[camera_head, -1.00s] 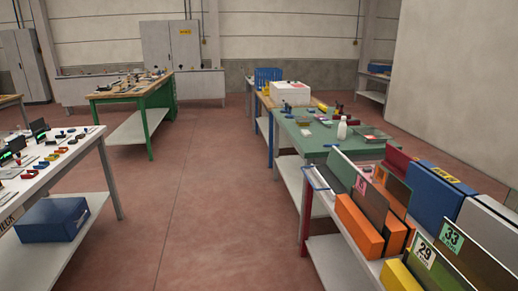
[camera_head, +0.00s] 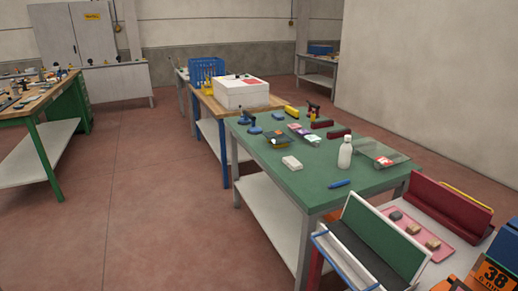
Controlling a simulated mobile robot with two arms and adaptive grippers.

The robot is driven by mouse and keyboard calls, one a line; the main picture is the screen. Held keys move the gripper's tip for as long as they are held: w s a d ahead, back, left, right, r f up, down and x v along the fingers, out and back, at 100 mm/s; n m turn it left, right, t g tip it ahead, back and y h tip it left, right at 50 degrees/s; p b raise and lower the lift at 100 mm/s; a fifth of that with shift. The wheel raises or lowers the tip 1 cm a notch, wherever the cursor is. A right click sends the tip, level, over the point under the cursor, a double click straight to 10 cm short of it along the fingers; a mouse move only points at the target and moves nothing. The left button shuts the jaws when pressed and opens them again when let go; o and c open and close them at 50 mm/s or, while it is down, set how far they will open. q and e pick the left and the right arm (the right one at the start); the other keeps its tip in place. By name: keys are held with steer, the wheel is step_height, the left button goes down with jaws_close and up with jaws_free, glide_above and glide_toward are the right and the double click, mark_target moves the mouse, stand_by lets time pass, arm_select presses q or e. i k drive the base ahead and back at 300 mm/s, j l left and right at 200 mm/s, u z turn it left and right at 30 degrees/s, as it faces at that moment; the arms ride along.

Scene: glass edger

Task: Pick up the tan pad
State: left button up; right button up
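A pink tray (camera_head: 440,258) lies on the near right table and carries small blocks. One block (camera_head: 414,228) and another block (camera_head: 433,244) look tan or brown; a darker grey block (camera_head: 396,216) lies beyond them. I cannot tell which of them, if any, is the tan pad, as they are small. Neither of my grippers is in view.
The floor (camera_head: 160,200) at left is clear.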

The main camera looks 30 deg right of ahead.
mark_target(433, 244)
steer(key=i+j, duration=0.15)
steer(key=i, duration=0.35)
steer(key=i+j, duration=0.1)
steer(key=i, duration=0.35)
steer(key=i+j, duration=0.15)
steer(key=i, duration=0.35)
steer(key=i+j, duration=0.1)
steer(key=i, duration=0.35)
steer(key=z, duration=2.9)
steer(key=j, duration=0.1)
